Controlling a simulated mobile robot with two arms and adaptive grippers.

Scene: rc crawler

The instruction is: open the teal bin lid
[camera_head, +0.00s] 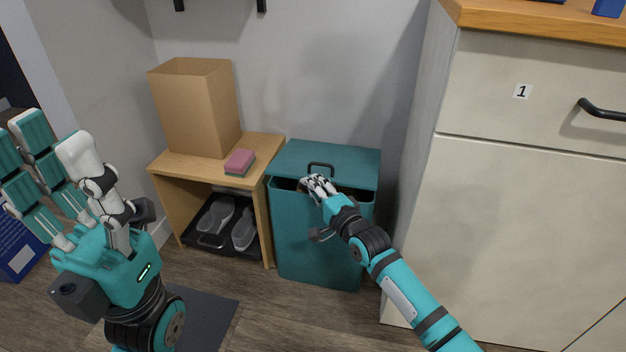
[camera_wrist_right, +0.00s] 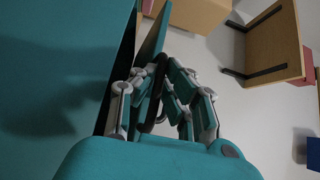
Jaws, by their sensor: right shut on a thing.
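The teal bin (camera_head: 318,240) stands on the floor between a low bench and a cabinet. Its teal lid (camera_head: 345,165) is tilted slightly up at the front, with a dark gap below its front edge. A black handle (camera_head: 320,166) sits near that edge. My right gripper (camera_head: 316,186) is shut at the lid's front edge by the handle. In the right wrist view the lid (camera_wrist_right: 154,38) shows edge-on, running down between my fingers (camera_wrist_right: 160,95), with a dark curved handle part among them. The exact contact is partly hidden. My left gripper (camera_head: 55,180) is open and empty at the left.
A wooden bench (camera_head: 262,150) left of the bin holds a cardboard box (camera_head: 195,105) and a pink-topped block (camera_head: 240,160); shoes on a black tray (camera_head: 215,242) sit beneath. A pale cabinet (camera_head: 530,210) stands close on the right. The wall above the lid is clear.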

